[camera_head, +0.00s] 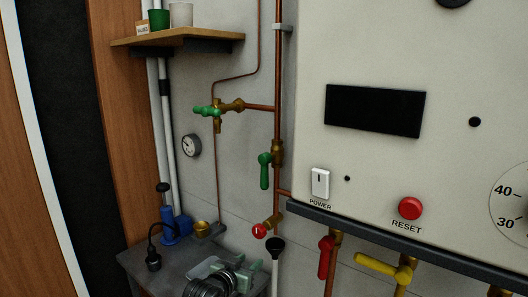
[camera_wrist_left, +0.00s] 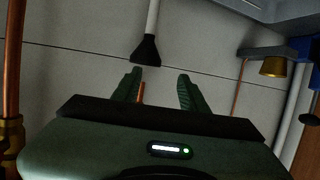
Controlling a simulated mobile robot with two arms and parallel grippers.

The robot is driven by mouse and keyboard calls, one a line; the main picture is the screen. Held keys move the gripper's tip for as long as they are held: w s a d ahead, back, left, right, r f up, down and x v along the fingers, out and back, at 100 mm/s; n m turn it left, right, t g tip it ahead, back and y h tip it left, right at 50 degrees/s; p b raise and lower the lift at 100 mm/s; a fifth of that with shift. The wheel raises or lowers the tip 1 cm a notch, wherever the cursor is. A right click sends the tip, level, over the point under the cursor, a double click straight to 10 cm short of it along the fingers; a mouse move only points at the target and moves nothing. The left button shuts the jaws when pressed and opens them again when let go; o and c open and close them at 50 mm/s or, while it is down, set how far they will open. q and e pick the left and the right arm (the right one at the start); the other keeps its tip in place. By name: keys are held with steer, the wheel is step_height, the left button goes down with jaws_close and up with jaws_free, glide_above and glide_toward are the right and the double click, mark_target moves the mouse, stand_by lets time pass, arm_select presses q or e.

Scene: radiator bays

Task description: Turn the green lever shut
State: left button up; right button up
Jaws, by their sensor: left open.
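The green lever (camera_head: 265,170) hangs straight down from a brass valve (camera_head: 277,152) on the vertical copper pipe, its handle in line with the pipe. A smaller green tap handle (camera_head: 207,111) sits at the upper left on a branch pipe. My left gripper (camera_head: 245,267) is low at the bottom of the head view, well below the green lever and apart from it. In the left wrist view its two fingers (camera_wrist_left: 159,78) are spread with nothing gripped between them. The green lever does not show in that view. My right gripper is not in view.
A black funnel (camera_head: 275,245) on a white pipe stands close to my left gripper. A red round handle (camera_head: 259,231) is below the green lever. A grey bench (camera_head: 137,262) with a blue pump (camera_head: 170,222) is at left. The panel ledge (camera_head: 400,242) juts out at right.

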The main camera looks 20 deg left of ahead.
mark_target(263, 173)
arm_select(q)
steer(key=r+t+p, duration=0.1)
steer(key=r, duration=0.7)
steer(key=w+r+t+h+p, duration=0.1)
steer(key=r, duration=0.8)
steer(key=d+r+t+p, duration=0.1)
steer(key=r, duration=0.8)
steer(key=shift+w+r+m+t+h, duration=0.25)
steer(key=shift+w+m+t+h, duration=0.05)
steer(key=shift+m, duration=0.1)
steer(key=w+p, duration=0.1)
steer(key=w, duration=0.1)
steer(key=w+p, duration=0.1)
steer(key=w, duration=0.1)
steer(key=w+d+p, duration=0.1)
steer(key=w, duration=0.2)
steer(key=shift+d+f, duration=0.1)
steer(key=shift+f, duration=0.1)
steer(key=shift+w, duration=0.1)
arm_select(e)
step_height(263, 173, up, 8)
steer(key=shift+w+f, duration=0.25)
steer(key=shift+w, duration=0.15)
arm_select(q)
steer(key=shift+c, duration=0.3)
jaws_close()
steer(key=shift+f, duration=0.1)
